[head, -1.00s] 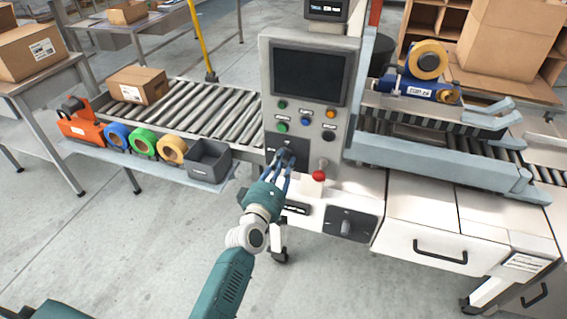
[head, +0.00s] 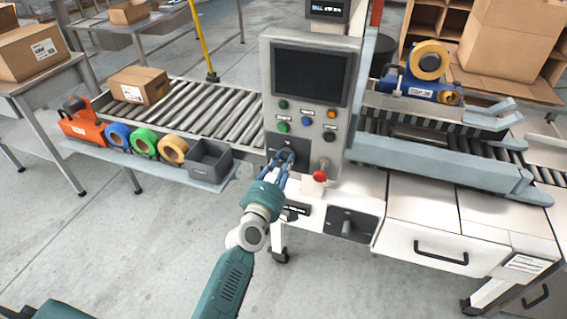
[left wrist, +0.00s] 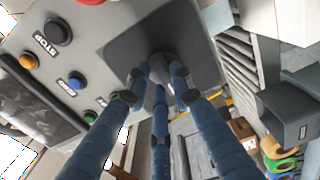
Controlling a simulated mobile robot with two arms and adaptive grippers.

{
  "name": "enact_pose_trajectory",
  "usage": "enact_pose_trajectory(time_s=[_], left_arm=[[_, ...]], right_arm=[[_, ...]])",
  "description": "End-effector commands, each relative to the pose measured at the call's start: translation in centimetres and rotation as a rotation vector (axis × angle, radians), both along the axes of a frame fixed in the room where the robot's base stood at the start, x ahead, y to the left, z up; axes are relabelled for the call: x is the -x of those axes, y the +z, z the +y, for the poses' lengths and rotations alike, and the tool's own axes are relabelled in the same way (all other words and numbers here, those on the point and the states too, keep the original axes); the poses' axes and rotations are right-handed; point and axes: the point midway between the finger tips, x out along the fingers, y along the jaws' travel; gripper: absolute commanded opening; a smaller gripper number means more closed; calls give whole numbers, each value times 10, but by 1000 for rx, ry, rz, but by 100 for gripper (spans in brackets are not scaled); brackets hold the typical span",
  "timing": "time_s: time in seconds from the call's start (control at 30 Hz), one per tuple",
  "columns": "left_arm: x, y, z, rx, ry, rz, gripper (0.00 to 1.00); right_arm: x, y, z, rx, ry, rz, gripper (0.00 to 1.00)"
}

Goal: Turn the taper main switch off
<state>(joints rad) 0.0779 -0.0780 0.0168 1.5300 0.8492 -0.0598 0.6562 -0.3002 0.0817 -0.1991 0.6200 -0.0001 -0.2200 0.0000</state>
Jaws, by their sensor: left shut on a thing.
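A dark square plate with a rotary switch knob (left wrist: 160,68) sits low on the grey control panel (head: 340,130), under the coloured buttons. The plate also shows in the left wrist view (left wrist: 188,38). My left gripper (head: 283,158) has its blue fingers shut on the knob, with the tips close to the plate. The fingers cover much of the knob, so its exact angle and its marking are hard to read. My right gripper is not in view.
A red mushroom button (head: 320,176) is just right of my fingers. A second dark plate with a knob (head: 346,227) is below. A grey bin (head: 209,160) and tape rolls (head: 144,141) stand on a shelf at left. The floor in front is clear.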

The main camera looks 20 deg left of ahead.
Motion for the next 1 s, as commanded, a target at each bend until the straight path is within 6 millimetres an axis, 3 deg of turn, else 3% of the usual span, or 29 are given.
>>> enact_pose_trajectory(time_s=[0.27, 0.3, 0.4, 0.77, 1.0], left_arm=[[0, 0, 0, 6, 0, 1, 0], [0, 0, 0, 6, 0, 0, 24], [0, 0, 0, 5, 0, 1, 42], [5, -1, 0, 3, 0, 1, 42], [46, -2, 2, 3, 1, 3, 42]], right_arm=[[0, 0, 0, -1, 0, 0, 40], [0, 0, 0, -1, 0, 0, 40], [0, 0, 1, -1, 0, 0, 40], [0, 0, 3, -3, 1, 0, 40], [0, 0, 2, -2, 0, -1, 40]])
